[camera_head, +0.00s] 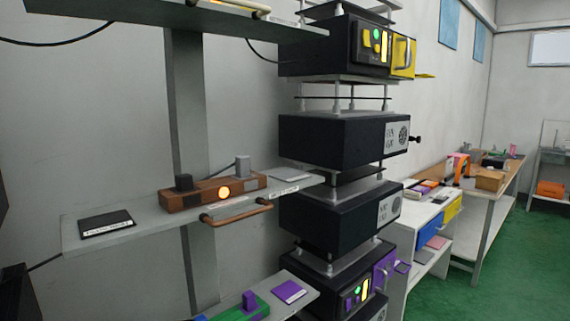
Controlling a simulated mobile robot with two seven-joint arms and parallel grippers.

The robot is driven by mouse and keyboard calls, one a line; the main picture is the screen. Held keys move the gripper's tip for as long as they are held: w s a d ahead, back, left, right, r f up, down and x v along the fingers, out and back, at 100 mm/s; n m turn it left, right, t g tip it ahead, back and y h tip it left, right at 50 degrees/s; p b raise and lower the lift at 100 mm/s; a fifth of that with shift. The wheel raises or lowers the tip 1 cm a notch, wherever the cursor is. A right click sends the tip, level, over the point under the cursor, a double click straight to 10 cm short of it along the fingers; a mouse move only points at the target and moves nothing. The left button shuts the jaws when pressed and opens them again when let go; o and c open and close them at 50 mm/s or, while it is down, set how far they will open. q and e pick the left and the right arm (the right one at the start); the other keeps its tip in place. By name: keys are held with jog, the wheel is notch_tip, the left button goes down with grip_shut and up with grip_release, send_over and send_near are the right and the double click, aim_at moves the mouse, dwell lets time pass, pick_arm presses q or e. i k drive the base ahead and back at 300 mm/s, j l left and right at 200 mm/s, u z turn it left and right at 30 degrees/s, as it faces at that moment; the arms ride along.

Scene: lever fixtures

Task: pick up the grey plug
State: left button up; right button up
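A grey plug (242,165) stands upright at the right part of a brown fixture (212,191) on the grey middle shelf (150,226). A thin dark cable shows beside it on the left. A black block (183,182) stands on the left part of the same fixture. A round orange light (223,192) glows on the fixture's front, and a copper-coloured bar handle (237,211) sits at the shelf's front edge. Neither of my grippers is in view.
A black label plate (106,224) lies on the shelf's left end and a grey plate (291,174) on its right. A lower shelf holds a green fixture with a purple plug (249,301). Stacked black boxes (340,140) stand to the right. Green floor (510,270) is open at far right.

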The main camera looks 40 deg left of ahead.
aim_at(242, 169)
jog(key=i+u, duration=0.2)
jog(key=i, duration=0.2)
jog(key=i+l+u, duration=0.2)
jog(key=i, duration=0.15)
jog(key=i+l+u, duration=0.2)
jog(key=i, duration=0.2)
jog(key=i+l+u, duration=0.15)
jog(key=u, duration=0.35)
jog(key=i+l+u, duration=0.3)
jog(key=u, duration=0.2)
jog(key=i+l+u, duration=0.25)
jog(key=u, duration=0.2)
jog(key=i+l+u, duration=0.1)
jog(key=l+u, duration=0.75)
jog(key=l, duration=0.3)
jog(key=i, duration=0.05)
